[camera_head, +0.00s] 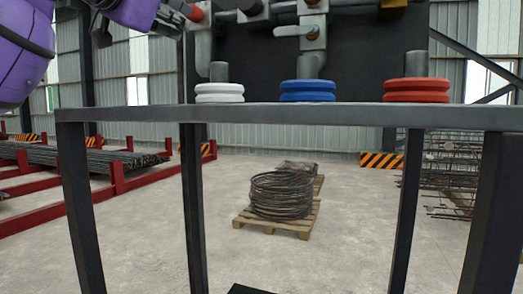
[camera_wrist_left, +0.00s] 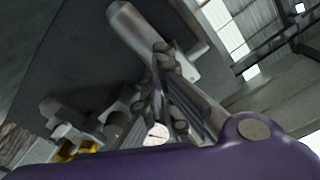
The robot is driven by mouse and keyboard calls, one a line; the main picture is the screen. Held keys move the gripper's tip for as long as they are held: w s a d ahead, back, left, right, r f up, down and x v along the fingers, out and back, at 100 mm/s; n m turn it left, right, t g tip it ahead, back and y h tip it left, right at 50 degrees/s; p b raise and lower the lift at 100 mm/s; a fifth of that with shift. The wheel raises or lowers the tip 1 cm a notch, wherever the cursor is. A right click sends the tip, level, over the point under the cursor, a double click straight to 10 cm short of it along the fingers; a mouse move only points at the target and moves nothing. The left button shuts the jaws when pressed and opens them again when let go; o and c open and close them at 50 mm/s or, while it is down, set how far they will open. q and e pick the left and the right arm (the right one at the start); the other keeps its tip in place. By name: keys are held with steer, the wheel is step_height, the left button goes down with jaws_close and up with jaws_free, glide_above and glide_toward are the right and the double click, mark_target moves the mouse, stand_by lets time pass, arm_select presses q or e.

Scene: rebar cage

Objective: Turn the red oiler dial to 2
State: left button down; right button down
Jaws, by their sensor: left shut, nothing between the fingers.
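The red oiler dial (camera_head: 417,90) is a ribbed round knob under a grey post, at the right of a dark frame's top bar in the head view. Its numbers are too small to read. A blue dial (camera_head: 307,90) and a white dial (camera_head: 220,92) sit to its left. My left gripper (camera_head: 180,12) is at the top left of the head view, above and well left of the red dial, touching none of the dials. In the left wrist view its fingers (camera_wrist_left: 162,52) are together and empty. My right gripper is not in view.
Grey pipes and valves (camera_head: 300,31) run across a dark panel (camera_head: 365,58) above the dials. The frame's top bar (camera_head: 300,113) crosses in front below them. A round gauge (camera_wrist_left: 157,134) shows in the left wrist view. A coil on a pallet (camera_head: 276,223) stands on the floor behind.

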arm_select(q)
steer(key=shift+w, duration=0.4)
steer(key=shift+d+r, duration=0.1)
steer(key=shift+r, duration=0.2)
stand_by(0.4)
steer(key=shift+w+a+r, duration=0.15)
steer(key=shift+a+r, duration=0.2)
steer(key=shift+a, duration=0.15)
stand_by(0.3)
steer(key=shift+w+a+r, duration=0.1)
steer(key=shift+w+a, duration=0.1)
steer(key=shift+a, duration=0.1)
stand_by(0.5)
